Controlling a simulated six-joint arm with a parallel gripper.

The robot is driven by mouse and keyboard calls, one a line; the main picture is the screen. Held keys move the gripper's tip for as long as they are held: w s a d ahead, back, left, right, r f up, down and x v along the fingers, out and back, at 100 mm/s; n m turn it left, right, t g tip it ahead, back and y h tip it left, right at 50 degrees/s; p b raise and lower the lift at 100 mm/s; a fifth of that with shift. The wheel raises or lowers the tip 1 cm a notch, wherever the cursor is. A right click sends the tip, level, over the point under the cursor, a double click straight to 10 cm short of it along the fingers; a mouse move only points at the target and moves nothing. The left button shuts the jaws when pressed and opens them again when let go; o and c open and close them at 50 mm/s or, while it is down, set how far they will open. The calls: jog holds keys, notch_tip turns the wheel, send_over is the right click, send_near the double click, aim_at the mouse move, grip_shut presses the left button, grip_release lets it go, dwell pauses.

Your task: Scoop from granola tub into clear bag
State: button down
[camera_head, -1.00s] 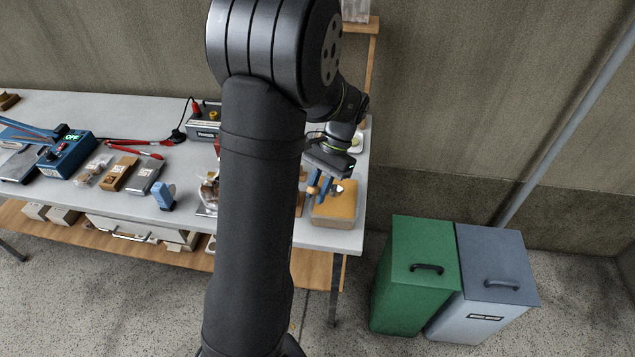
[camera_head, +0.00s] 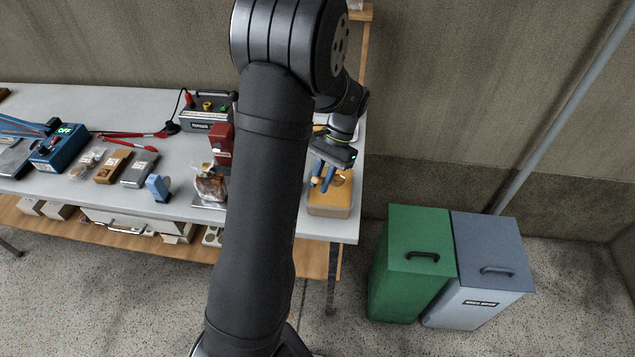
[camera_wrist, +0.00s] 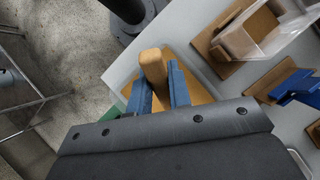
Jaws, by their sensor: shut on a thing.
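My gripper (camera_head: 322,180) is over the granola tub (camera_head: 331,207), a tan box-like tub at the table's right end. In the wrist view, the blue fingers of my gripper (camera_wrist: 158,82) are closed on a wooden scoop handle (camera_wrist: 152,64). The scoop's bowl is hidden there, and I cannot tell whether it holds granola. The tub (camera_wrist: 196,88) shows behind the fingers. A clear open-topped holder or bag (camera_wrist: 258,40) stands on a wooden board at the upper right of the wrist view; my arm hides that spot in the head view.
A filled clear bag (camera_head: 209,184) stands left of my arm, beside a red device (camera_head: 222,146). A blue sealer (camera_head: 58,148), red tongs (camera_head: 135,134) and packets lie farther left. Green (camera_head: 410,265) and grey (camera_head: 482,270) bins stand on the floor to the right.

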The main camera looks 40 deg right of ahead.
jog(key=shift+h, duration=0.8)
jog(key=shift+s+a+r, duration=0.1)
jog(key=shift+a+r, duration=0.1)
jog(key=shift+r, duration=0.8)
jog(key=shift+a+r, duration=0.2)
jog(key=shift+r, duration=0.75)
jog(key=shift+s+a+r, duration=0.1)
jog(key=shift+a+r, duration=0.1)
jog(key=shift+r, duration=0.8)
jog(key=w+a+r+n+h, duration=0.1)
jog(key=w+a+r+n, duration=0.2)
jog(key=a, duration=0.3)
jog(key=w+a+r+n+h, duration=0.1)
jog(key=w+a+r+n, duration=0.25)
jog(key=a, duration=0.25)
jog(key=f+g+h, duration=0.1)
jog(key=g+h, duration=0.2)
jog(key=h, duration=0.1)
jog(key=a+f+n+g+h, duration=0.1)
jog(key=f+g+h, duration=0.1)
jog(key=g+h, duration=0.1)
jog(key=a+f+g+h, duration=0.1)
jog(key=f+g+h, duration=0.1)
jog(key=g+h, duration=0.1)
jog(key=shift+w+a+n+h, duration=0.15)
jog(key=shift+w+n+h, duration=0.15)
jog(key=shift+h, duration=0.5)
